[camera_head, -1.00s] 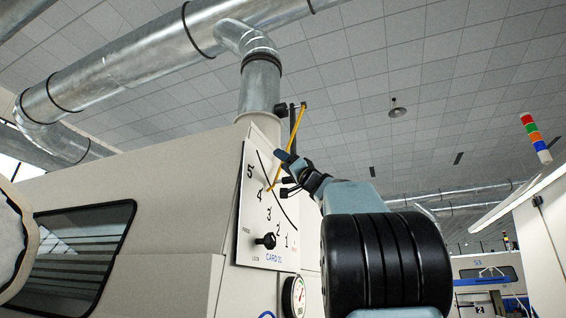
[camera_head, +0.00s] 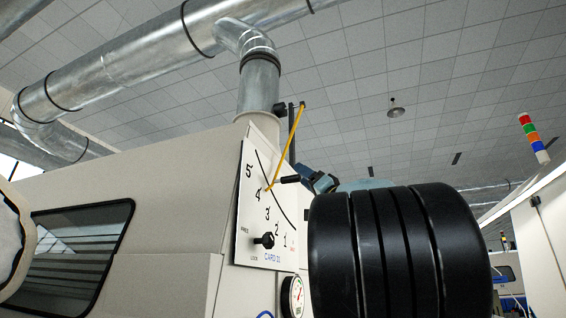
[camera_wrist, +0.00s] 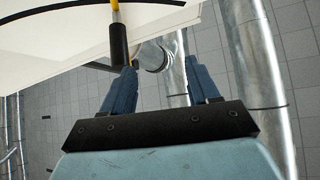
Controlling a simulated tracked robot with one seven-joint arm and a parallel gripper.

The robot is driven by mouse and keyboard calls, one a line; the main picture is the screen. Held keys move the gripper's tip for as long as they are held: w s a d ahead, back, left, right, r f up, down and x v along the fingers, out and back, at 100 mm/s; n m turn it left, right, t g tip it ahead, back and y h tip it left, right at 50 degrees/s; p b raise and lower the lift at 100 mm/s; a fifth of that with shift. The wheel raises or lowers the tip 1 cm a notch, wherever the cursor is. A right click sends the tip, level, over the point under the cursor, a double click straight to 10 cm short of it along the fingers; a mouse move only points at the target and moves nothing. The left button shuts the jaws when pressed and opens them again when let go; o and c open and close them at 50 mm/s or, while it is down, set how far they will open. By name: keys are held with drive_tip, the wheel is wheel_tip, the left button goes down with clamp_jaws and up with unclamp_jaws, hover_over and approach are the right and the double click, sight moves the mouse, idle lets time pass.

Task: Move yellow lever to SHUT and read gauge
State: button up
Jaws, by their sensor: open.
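The yellow lever (camera_head: 286,146) runs from a black post at the top down across the white scale plate (camera_head: 246,205), its lower end near the 4. A black handle (camera_head: 290,179) sticks out to the right near that end. It also shows in the wrist view (camera_wrist: 118,42), with yellow at its far end. My gripper (camera_wrist: 163,85) is open and empty; the handle is ahead of its left finger, and I cannot tell whether they touch. Small red lettering beside the 1 is unreadable.
A black knob (camera_head: 264,240) juts from the plate's lower part, between small FREE and LOCK labels. A metal duct (camera_head: 259,85) rises behind the plate. The cream machine casing (camera_head: 160,200) fills the left. Open air lies above my arm.

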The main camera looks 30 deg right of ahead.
drive_tip(key=shift+v, duration=1.25)
